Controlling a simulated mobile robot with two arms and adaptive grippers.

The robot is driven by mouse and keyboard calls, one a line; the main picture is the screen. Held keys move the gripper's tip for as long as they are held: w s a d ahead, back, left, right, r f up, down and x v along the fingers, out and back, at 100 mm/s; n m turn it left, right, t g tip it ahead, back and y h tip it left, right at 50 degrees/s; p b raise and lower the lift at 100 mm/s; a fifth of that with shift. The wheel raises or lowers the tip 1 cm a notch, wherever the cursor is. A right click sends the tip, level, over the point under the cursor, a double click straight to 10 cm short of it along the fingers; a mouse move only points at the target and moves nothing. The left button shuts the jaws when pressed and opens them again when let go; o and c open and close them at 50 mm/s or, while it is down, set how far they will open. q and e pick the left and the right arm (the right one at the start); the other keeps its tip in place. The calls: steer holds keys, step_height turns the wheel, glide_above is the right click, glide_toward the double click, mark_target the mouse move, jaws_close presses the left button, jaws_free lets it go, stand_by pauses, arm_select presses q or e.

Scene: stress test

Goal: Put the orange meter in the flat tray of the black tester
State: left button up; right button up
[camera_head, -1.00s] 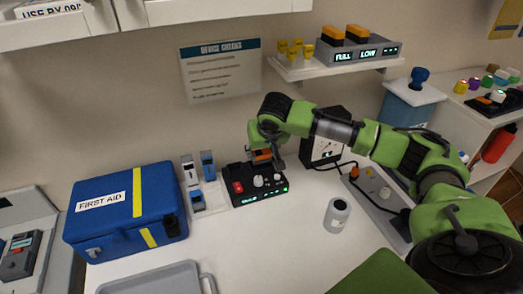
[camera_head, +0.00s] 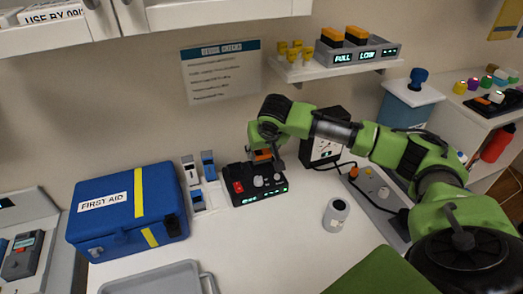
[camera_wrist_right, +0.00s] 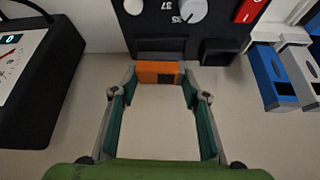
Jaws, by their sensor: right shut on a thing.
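The black tester (camera_head: 255,188) stands on the white counter, with a red switch, pale knobs and lit green digits. It also shows upside down at the top of the right wrist view (camera_wrist_right: 218,20). My right gripper (camera_head: 268,147) is over the tester's back edge. It is shut on the orange meter (camera_head: 263,155), which sits between the fingertips in the right wrist view (camera_wrist_right: 152,71). The meter is close to dark recessed parts at the tester's back; I cannot tell whether it touches them. My left gripper is not in view.
A blue first aid box (camera_head: 125,212) and a rack of blue and grey devices (camera_head: 203,183) stand left of the tester. A black boxed meter (camera_head: 327,140) is close on the right. A grey cup (camera_head: 336,214) stands in front, with clear counter around it.

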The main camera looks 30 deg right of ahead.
steer(key=shift+f, duration=1.05)
stand_by(0.4)
steer(key=o, duration=1.3)
steer(key=shift+r, duration=0.1)
steer(key=v, duration=1.2)
